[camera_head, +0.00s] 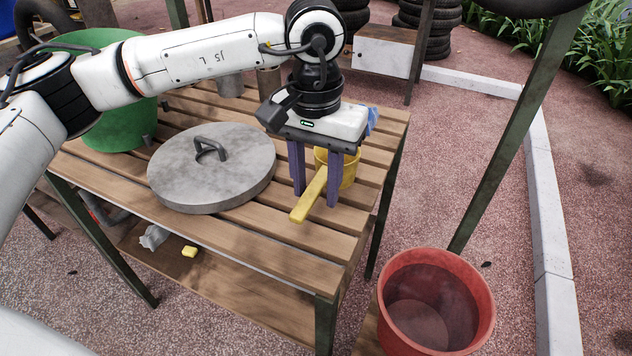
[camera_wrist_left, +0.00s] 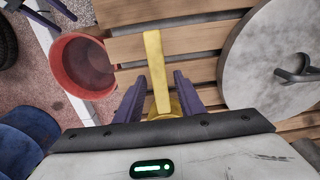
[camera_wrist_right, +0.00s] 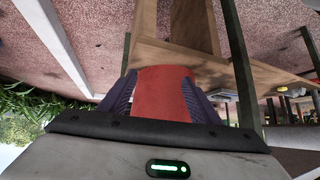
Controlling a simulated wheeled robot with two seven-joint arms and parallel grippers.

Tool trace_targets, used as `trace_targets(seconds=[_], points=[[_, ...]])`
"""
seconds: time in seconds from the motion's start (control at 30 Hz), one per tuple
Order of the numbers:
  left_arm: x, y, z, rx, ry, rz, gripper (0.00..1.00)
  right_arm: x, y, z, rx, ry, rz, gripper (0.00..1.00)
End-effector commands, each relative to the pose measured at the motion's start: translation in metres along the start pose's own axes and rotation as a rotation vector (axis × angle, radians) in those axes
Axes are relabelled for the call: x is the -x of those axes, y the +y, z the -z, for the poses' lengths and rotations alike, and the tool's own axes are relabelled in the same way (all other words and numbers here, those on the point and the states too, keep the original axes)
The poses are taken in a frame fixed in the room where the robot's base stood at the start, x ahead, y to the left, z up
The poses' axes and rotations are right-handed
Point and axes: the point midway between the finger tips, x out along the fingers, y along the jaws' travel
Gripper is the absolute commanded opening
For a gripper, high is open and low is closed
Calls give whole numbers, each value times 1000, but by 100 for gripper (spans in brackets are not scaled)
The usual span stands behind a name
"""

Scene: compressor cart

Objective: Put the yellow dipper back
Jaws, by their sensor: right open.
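The yellow dipper (camera_head: 314,188) rests on the slatted wooden table (camera_head: 270,232), its cup partly hidden behind my left gripper and its handle pointing toward the table's front edge. My left gripper (camera_head: 317,200) points down over it with its fingers apart, one on each side of the handle. In the left wrist view the handle (camera_wrist_left: 157,72) runs between the fingers (camera_wrist_left: 153,88), with gaps on both sides. My right gripper (camera_wrist_right: 158,90) is open in the right wrist view, and a red surface, apparently the bucket, shows between and beyond its fingers. The right gripper is outside the head view.
A red bucket (camera_head: 436,300) with dark contents stands low at the front right. A round grey lid (camera_head: 212,168) with a handle lies left of the dipper. A green round object (camera_head: 115,125) is at the table's far left. A green post (camera_head: 515,130) rises behind the bucket.

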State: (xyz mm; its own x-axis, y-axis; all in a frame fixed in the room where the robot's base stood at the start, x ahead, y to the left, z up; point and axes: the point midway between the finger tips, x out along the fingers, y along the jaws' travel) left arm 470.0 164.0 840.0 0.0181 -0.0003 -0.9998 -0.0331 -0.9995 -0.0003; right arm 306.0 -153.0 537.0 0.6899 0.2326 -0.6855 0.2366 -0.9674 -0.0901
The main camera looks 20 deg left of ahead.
Motion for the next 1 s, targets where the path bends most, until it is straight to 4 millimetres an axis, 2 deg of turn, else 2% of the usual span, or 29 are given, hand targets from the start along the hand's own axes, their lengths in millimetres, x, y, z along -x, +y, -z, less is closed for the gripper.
trace_targets(seconds=[0.17, 0.4, 0.6, 0.8, 1.0], points=[[23, 1, 1, -1, 4, -1, 35, 3, 0, 3, 3, -2, 0, 57], [76, 1, 1, -1, 4, -1, 35, 6, -1, 3, 4, -9, -2, 57], [110, 1, 1, -2, 3, 0, 35, 7, -2, 2, -1, -14, -2, 57], [122, 0, 0, -2, 0, 0, 35, 7, -3, 5, -2, -11, -2, 57], [123, 0, 0, -2, 0, 0, 35, 7, -2, 6, -1, -8, -3, 57]])
